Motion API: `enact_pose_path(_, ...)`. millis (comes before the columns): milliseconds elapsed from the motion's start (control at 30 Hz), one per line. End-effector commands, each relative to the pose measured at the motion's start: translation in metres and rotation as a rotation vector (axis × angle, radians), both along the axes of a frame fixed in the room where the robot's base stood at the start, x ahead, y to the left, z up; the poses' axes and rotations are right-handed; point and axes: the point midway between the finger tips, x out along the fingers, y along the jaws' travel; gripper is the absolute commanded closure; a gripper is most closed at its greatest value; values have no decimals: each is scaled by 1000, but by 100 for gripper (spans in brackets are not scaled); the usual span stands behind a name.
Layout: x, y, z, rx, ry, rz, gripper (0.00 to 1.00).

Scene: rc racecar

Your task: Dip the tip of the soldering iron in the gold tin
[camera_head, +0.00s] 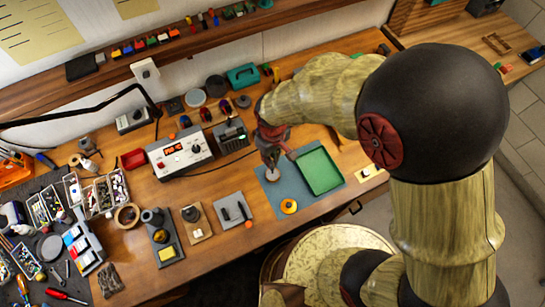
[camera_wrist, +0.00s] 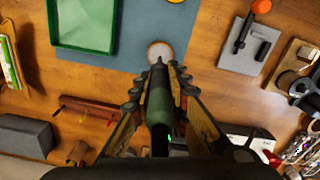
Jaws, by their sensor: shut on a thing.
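My gripper (camera_head: 270,150) is shut on the soldering iron (camera_wrist: 158,103), which has a dark green handle and points away from the wrist. In the wrist view the fingers (camera_wrist: 157,90) flank the iron. Its dark tip overlaps the near edge of a small round tin (camera_wrist: 160,51) with a gold rim and pale inside. I cannot tell whether the tip touches it or is above it. The tin also shows in the head view (camera_head: 272,174), partly hidden under my gripper, on the blue-grey mat (camera_head: 268,196) beside the green tray (camera_head: 320,170).
An orange-yellow round piece (camera_head: 289,206) lies on the mat's front part. The soldering station (camera_head: 180,153) stands left of my gripper. A grey plate with a black tool (camera_head: 232,211) and small stands (camera_head: 196,222) lie front left. Parts boxes and tools crowd the far left.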

Motion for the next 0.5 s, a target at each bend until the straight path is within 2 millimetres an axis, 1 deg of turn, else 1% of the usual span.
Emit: enact_pose_path(500,0,0,-4,0,0,0,100)
